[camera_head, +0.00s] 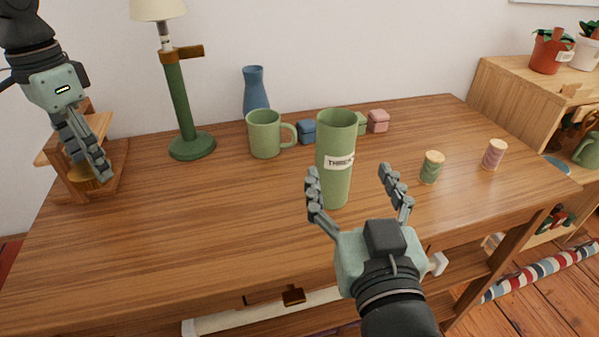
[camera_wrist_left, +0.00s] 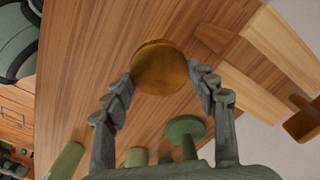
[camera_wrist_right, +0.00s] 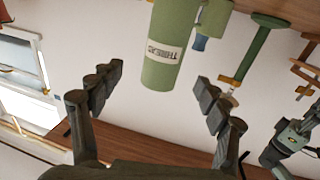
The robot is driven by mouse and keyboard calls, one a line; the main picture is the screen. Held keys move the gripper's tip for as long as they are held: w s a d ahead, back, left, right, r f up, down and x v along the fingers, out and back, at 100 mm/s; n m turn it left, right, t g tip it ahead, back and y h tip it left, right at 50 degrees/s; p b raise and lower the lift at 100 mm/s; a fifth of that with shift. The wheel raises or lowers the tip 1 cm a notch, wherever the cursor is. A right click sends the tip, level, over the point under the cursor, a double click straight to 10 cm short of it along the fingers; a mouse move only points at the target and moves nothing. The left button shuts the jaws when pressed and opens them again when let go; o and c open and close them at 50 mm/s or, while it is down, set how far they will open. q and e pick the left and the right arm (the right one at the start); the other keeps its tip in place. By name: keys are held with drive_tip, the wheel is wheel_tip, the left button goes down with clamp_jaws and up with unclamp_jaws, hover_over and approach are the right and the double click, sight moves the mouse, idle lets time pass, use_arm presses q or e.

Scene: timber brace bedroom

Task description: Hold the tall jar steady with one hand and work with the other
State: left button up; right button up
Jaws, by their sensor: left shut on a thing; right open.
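The tall green jar (camera_head: 336,185) with a white label stands upright on the wooden table. It also shows in the right wrist view (camera_wrist_right: 160,72), beyond the fingertips. My right gripper (camera_head: 352,182) is open, in front of the jar and slightly right of it; its fingers do not close on it. My left gripper (camera_head: 88,163) is at the table's far left, shut on a round brown wooden piece (camera_wrist_left: 160,68) by a small wooden stand (camera_head: 62,160). The fingers partly hide that piece in the head view.
Two spools (camera_head: 432,168) (camera_head: 494,154) stand at right. The table's front left is clear. A shelf (camera_head: 530,95) adjoins at right.

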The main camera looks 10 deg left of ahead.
sight(342, 153)
drive_tip(key=shift+b+x, duration=0.4)
drive_tip(key=shift+x, duration=1.5)
drive_tip(key=shift+w+a+r, duration=0.15)
drive_tip(key=shift+w, duration=0.1)
drive_tip(key=p+x, duration=0.1)
drive_tip(key=x, duration=0.3)
drive_tip(key=shift+w+a+r, duration=0.1)
drive_tip(key=shift+w+a, duration=0.15)
drive_tip(key=shift+c, duration=0.4)
clamp_jaws()
